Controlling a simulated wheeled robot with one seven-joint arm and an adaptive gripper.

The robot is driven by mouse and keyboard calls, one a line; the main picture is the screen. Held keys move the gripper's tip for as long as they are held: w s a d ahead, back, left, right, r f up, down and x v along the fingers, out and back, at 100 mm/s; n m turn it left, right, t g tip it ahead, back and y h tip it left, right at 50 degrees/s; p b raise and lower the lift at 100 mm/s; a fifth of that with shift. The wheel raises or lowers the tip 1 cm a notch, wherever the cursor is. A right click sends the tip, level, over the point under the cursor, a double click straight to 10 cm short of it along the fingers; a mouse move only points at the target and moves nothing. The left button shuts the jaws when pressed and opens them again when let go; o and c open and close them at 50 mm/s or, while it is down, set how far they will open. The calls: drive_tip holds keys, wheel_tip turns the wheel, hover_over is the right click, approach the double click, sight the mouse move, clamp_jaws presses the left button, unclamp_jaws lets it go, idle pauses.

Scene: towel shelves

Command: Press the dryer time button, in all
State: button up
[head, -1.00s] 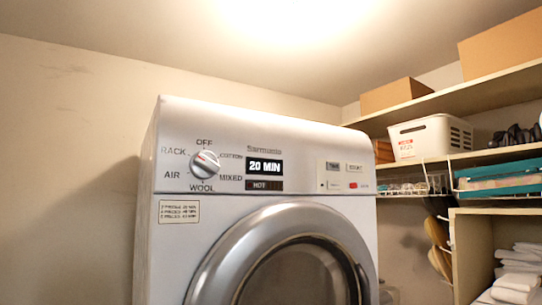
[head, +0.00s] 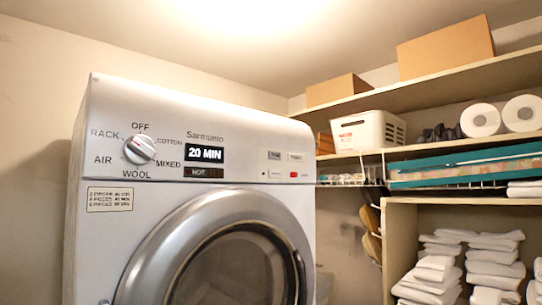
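The dryer (head: 250,130) stands at the left and middle of the head view, its front facing me and its round door (head: 235,265) shut. Its display (head: 204,153) reads 20 MIN, with a HOT label (head: 203,173) below it. The dial (head: 139,149) is at the left of the panel. A small group of buttons (head: 274,156) is at the right, with a red button (head: 293,175) under them. The button labels are too small to read surely. My gripper is not in view.
Shelves at the right hold cardboard boxes (head: 446,48), a white bin (head: 368,131), white rolls (head: 481,120) and a teal item (head: 463,165). Folded towels (head: 494,261) are stacked below. A notice (head: 110,199) is on the dryer front. The wall left of the dryer is bare.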

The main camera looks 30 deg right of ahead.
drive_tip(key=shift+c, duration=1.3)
